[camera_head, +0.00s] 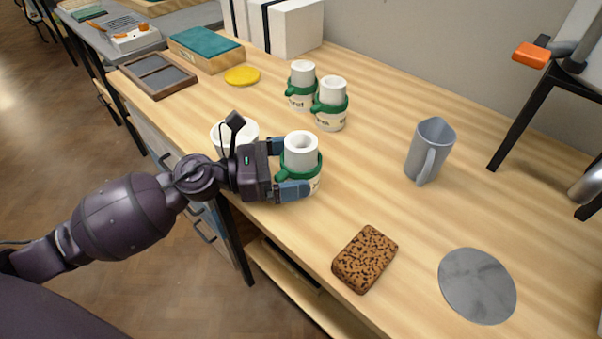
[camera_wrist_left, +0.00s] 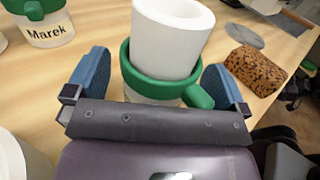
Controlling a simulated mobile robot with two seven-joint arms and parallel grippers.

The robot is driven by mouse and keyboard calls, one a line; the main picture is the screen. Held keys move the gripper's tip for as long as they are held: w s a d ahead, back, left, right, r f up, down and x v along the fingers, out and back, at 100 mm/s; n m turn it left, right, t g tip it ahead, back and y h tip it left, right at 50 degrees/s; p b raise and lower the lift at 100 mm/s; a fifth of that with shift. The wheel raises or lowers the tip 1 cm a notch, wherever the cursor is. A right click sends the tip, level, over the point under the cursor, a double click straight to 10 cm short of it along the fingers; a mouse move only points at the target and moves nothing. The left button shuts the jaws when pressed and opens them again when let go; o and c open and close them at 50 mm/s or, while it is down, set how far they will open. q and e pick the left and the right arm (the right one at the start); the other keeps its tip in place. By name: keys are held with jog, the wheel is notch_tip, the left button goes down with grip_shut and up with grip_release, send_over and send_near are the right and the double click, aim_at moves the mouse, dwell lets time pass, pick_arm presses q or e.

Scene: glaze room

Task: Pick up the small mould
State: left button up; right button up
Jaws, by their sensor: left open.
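A small white hollow mould (camera_head: 299,147) stands up out of a white mug with a green rim and handle (camera_head: 315,172), near the table's front edge. My left gripper (camera_head: 296,169) is open, with one finger on each side of it. In the left wrist view the mould (camera_wrist_left: 172,40) rises between the two blue fingers (camera_wrist_left: 158,82), above the green handle (camera_wrist_left: 197,97). I cannot tell whether the fingers touch the mug. Two similar white moulds (camera_head: 302,70) (camera_head: 333,90) stand in green-rimmed mugs farther back. My right gripper is not in view.
A white vessel (camera_head: 236,130) stands close behind my left gripper, partly hidden. A yellow disc (camera_head: 242,76) is at the back left.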

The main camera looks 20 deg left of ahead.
pick_arm(q)
jog(key=shift+c, duration=0.5)
jog(key=c, duration=0.9)
